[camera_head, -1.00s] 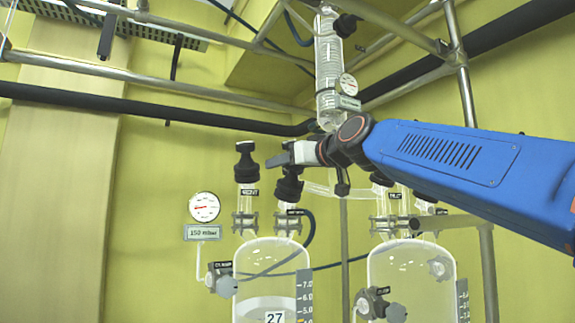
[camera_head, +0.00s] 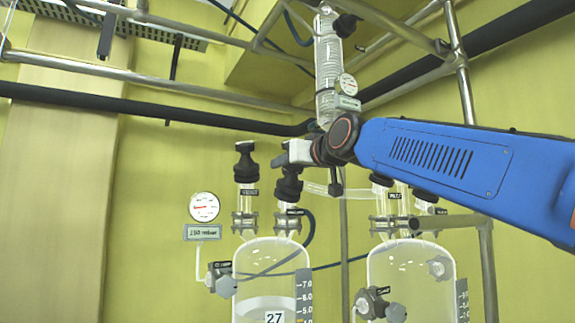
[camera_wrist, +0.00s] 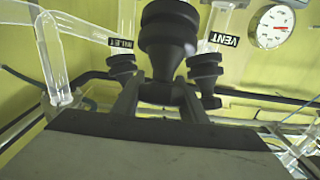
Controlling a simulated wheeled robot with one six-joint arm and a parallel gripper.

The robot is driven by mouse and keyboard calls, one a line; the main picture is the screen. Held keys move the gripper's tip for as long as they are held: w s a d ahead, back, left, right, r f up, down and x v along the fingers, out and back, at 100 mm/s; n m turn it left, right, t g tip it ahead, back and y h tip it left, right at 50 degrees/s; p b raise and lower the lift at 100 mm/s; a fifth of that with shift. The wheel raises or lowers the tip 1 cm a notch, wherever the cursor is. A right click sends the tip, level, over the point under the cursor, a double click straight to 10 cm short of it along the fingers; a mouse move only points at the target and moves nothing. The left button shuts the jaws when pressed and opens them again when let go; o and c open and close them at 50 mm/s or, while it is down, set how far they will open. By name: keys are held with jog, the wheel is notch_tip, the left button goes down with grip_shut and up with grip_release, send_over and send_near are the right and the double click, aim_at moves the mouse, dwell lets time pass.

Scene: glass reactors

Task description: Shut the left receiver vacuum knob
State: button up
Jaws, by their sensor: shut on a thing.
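The left receiver (camera_head: 268,268) is a clear glass vessel marked 27 with black knobs on its necks. Its right-hand black knob (camera_head: 289,190), taken as the vacuum knob, is partly covered at its top by my gripper (camera_head: 281,160). In the wrist view, a large black knob (camera_wrist: 168,30) stands in the middle, and my gripper (camera_wrist: 162,92) is shut on its lower part, a finger on each side. The left neck has a black vent knob (camera_head: 246,165), which also shows in the wrist view (camera_wrist: 205,72) behind and to the right, beside a VENT label.
A round gauge (camera_head: 204,207) with a mbar plate (camera_head: 202,232) hangs on the wall at left. A second glass receiver (camera_head: 412,275) stands at right under my blue arm. A glass column (camera_head: 328,75) rises behind my wrist, and metal pipes cross above.

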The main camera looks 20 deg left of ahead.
jog(key=shift+w+d+f+m+t+h, duration=0.1)
jog(key=shift+m+t+h, duration=0.5)
jog(key=shift+m+h, duration=0.25)
jog(key=shift+w+d+r+m+t+h, duration=0.15)
jog(key=shift+m+t+h, duration=0.45)
jog(key=shift+m, duration=0.35)
jog(key=shift+w+d+f+m+t+h, duration=0.1)
jog(key=shift+f+m+t+h, duration=0.05)
jog(key=shift+m+t+h, duration=0.6)
jog(key=shift+w+d+m+h, duration=0.1)
jog(key=shift+d+m+h, duration=0.1)
jog(key=shift+m+h, duration=0.5)
jog(key=o, duration=1.1)
jog(key=shift+c, duration=0.2)
jog(key=f+v, duration=0.1)
jog(key=v, duration=1.6)
jog(key=shift+d+r, duration=0.2)
jog(key=shift+r, duration=0.05)
